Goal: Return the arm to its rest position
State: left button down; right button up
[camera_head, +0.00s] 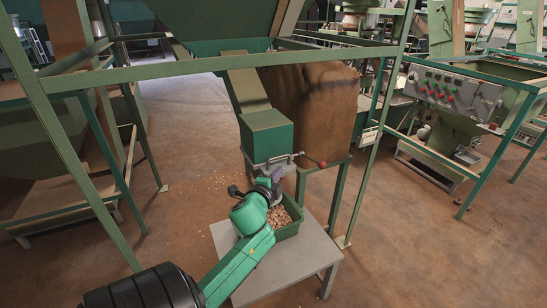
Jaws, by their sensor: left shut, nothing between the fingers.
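My left arm reaches in from the bottom left. My left gripper (276,174) is small in the view, just below the outlet of the green hopper chute (267,137) and above the green crate (292,230). It is shut and holds nothing. The crate stands on the grey table (318,252) and holds light brown nuts. My arm and wrist hide the crate's left part. A metal lever with a red knob (321,164) sticks out to the right at the chute's outlet, close to the gripper. My right gripper is not in view.
Green frame posts and a crossbar (220,65) stand around the hopper. A brown sack-like mass (312,105) is behind the chute. A control panel (452,92) stands at the right. Nuts are scattered on the floor left of the table. The floor at the lower right is clear.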

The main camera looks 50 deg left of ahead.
pick_arm(q)
jog(key=v, duration=0.5)
jog(key=s+d+f+n+g+h, duration=0.1)
jog(key=s+d+f+g+h, duration=0.15)
jog(key=f, duration=1.05)
jog(key=s+d+f+n+g+h, duration=0.1)
jog(key=s+d+f+n+g, duration=0.15)
jog(key=f, duration=0.95)
jog(key=s+d+f+n+g+h, duration=0.1)
jog(key=s+d+f+g+h, duration=0.15)
jog(key=f, duration=1.05)
jog(key=s+d+f+n+g, duration=0.1)
jog(key=s+d+f+g, duration=0.1)
jog(key=s+f, duration=0.3)
jog(key=s+d+f+n+g+h, duration=0.1)
jog(key=s+d+f, duration=0.4)
jog(key=s, duration=0.6)
jog(key=s+d+f+n+g, duration=0.2)
jog(key=s+d+f+g, duration=0.1)
jog(key=s+f, duration=0.4)
jog(key=shift+s+d+f+h, duration=0.25)
jog(key=shift+s+d, duration=0.4)
jog(key=shift+s, duration=0.45)
